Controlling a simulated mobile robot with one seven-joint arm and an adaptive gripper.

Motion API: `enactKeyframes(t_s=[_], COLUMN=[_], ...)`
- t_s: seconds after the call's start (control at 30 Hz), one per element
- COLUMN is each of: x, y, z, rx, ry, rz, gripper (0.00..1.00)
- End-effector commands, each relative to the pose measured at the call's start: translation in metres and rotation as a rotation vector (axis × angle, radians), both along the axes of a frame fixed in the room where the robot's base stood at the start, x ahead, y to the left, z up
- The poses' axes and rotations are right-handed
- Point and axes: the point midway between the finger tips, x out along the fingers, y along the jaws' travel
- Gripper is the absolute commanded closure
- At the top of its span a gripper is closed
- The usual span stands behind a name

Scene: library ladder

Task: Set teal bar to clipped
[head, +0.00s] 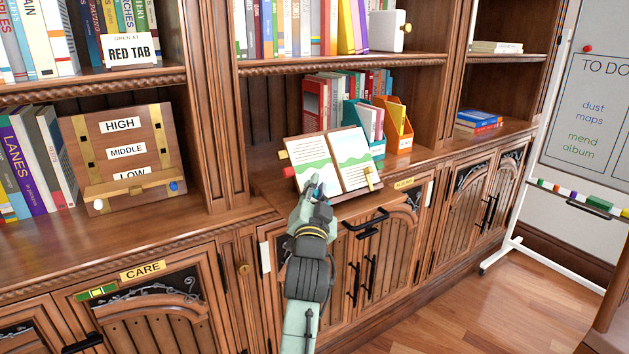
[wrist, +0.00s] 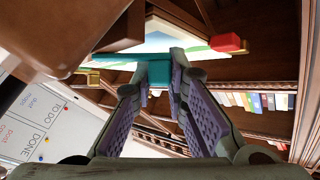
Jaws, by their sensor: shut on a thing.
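An open book (head: 318,172) with a green landscape picture lies tilted on a stand on the cabinet ledge. My gripper (head: 313,184) reaches up to the book's lower edge from the front. In the wrist view my gripper (wrist: 160,80) has its fingertips closed on a teal bar (wrist: 158,72), which lies by the book's pale page. The head view does not show the teal bar clearly; my gripper covers that spot. A red tab (head: 289,172) is at the book's left edge; a red block also shows in the wrist view (wrist: 227,42).
Teal and orange file holders (head: 396,124) stand close behind the book. A wooden board (head: 122,155) with HIGH, MIDDLE and LOW labels stands at left. Black door handles (head: 366,224) stick out below the ledge. A whiteboard (head: 592,100) stands at right; the floor before it is clear.

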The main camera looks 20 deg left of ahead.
Motion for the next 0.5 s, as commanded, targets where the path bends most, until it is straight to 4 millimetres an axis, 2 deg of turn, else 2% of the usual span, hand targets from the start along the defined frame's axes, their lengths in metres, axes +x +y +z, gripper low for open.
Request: enactKeyframes(t_s=[0.03,0.5], x=[0.001,0.02], y=[0.002,-0.009], z=[0.006,0.01], rx=[0.025,0.247], ry=[0.025,0.312], rz=[-0.023,-0.279], gripper=[1.0,1.0])
